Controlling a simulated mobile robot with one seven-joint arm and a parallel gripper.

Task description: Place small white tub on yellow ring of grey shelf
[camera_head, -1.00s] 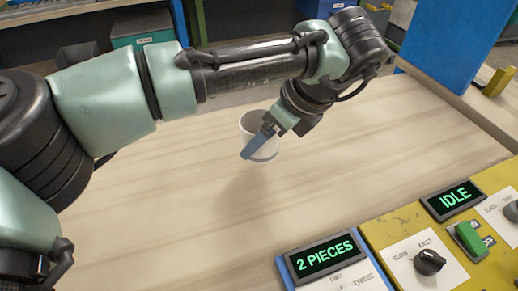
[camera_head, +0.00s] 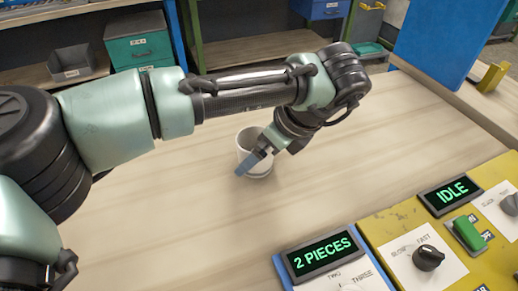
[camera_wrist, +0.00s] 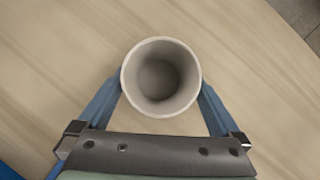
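The small white tub (camera_head: 246,143) is upright, open end up, over the pale wood table in the head view. In the wrist view the tub (camera_wrist: 160,48) looks empty and sits between the two blue fingers. My gripper (camera_head: 250,164) is shut on the tub, with a finger against each side; it also shows in the wrist view (camera_wrist: 161,91). Whether the tub's base touches the table I cannot tell. I see no grey shelf with a yellow ring in either view.
A yellow control panel (camera_head: 390,223) with knobs and an IDLE display (camera_head: 452,196) is at the right front. A "2 PIECES" display (camera_head: 322,255) stands beside it. A blue upright panel (camera_head: 443,45) is at the back right. The table (camera_head: 150,225) around the tub is clear.

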